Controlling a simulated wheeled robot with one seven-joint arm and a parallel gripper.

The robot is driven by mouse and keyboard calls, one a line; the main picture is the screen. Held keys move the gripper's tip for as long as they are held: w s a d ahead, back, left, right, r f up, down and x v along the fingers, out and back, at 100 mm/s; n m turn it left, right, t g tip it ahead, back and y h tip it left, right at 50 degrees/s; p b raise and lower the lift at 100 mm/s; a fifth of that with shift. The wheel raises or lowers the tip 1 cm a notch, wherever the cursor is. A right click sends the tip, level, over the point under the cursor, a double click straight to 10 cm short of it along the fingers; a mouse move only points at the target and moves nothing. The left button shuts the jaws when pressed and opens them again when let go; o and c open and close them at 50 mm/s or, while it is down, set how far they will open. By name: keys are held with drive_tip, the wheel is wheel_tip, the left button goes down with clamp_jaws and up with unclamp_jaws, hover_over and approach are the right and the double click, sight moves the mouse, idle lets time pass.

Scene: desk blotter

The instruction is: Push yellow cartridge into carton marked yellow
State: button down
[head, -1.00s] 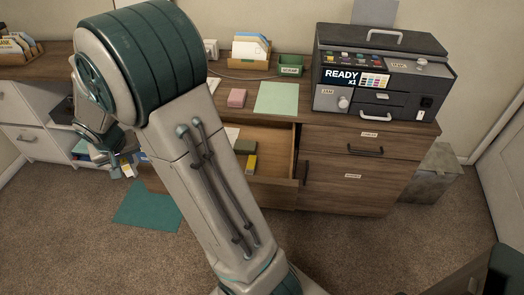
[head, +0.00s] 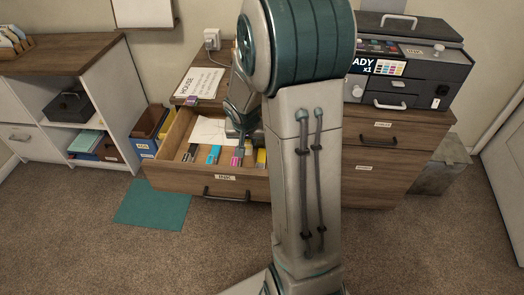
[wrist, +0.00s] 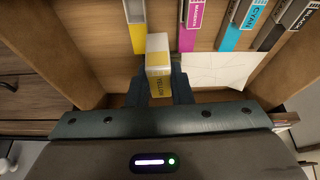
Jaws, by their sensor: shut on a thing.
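My gripper (wrist: 160,88) is shut on a small pale carton with a yellow label (wrist: 158,65), whose upside-down print seems to read yellow. In the wrist view the yellow cartridge (wrist: 137,36) lies in the open drawer just beyond the carton and slightly left. I cannot tell whether they touch. In the head view the yellow cartridge (head: 261,158) shows beside my arm, at the right of the cartridge row. My gripper (head: 240,134) is low over the drawer there, and the carton cannot be made out behind my arm.
Magenta (wrist: 190,25), cyan (wrist: 236,25) and black (wrist: 292,28) cartridges lie beside the yellow one. A white paper (wrist: 212,70) lies in the drawer (head: 182,177), whose wooden walls close in on both sides. The printer (head: 410,80) stands on the desk to the right.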

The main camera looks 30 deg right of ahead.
drive_tip(key=s+d+f, duration=0.2)
drive_tip(key=shift+s+d+m, duration=0.1)
drive_tip(key=shift+d+m, duration=0.2)
drive_tip(key=shift+m, duration=0.1)
drive_tip(key=shift+f+b, duration=0.1)
drive_tip(key=shift+b, duration=0.3)
wheel_tip(320, 180, down, 6)
drive_tip(key=b, duration=0.6)
drive_tip(key=shift+s, duration=0.1)
drive_tip(key=shift+f+b, duration=1.2)
drive_tip(key=shift+b, duration=0.7)
idle(1.1)
drive_tip(key=c, duration=1.2)
unclamp_jaws()
drive_tip(key=shift+r, duration=0.1)
